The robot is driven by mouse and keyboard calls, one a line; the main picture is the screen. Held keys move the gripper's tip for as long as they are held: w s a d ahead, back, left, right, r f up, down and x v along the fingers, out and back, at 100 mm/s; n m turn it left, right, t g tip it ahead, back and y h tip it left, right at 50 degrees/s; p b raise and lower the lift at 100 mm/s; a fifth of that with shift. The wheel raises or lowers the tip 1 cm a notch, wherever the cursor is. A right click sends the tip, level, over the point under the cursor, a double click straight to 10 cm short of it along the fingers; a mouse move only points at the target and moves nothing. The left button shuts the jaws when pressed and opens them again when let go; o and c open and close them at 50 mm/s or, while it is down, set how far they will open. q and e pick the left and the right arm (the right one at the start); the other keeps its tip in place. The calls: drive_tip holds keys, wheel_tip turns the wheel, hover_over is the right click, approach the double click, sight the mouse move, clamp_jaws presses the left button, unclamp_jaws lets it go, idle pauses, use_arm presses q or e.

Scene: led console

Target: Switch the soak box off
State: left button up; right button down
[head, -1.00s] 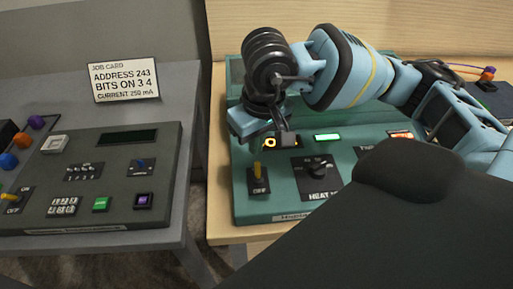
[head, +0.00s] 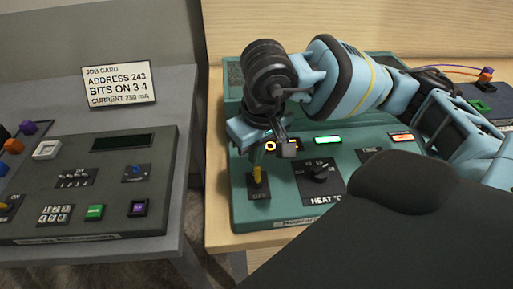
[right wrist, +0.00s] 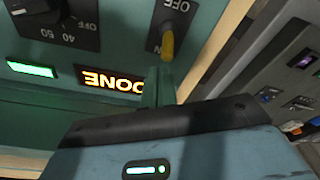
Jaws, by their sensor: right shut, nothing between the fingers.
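The soak box looks to be the teal console (head: 240,205) on the wooden table. Its power switch has a yellow lever (head: 257,174) above an OFF mark at the front left. In the right wrist view the lever (right wrist: 167,42) leans away from OFF, toward a partly hidden second mark. My right gripper (head: 262,151) is shut and empty, just above and behind the lever. In the right wrist view its fingertips (right wrist: 158,84) are close to the lever's tip; I cannot tell if they touch. An orange DONE display (right wrist: 108,80) is lit. My left gripper is not in view.
A HEAT knob (head: 319,172) and a lit green display (head: 328,140) sit right of the switch. A grey console (head: 100,220) and a job card (head: 119,85) stand on the separate grey table at left. A dark device (head: 485,105) with cables is at the far right.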

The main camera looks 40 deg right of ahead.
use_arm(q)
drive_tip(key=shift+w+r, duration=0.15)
use_arm(e)
drive_tip(key=shift+s+a, duration=0.4)
drive_tip(key=shift+s, duration=0.25)
drive_tip(key=shift+s+a, duration=0.2)
drive_tip(key=shift+s, duration=0.2)
drive_tip(key=shift+r, duration=0.1)
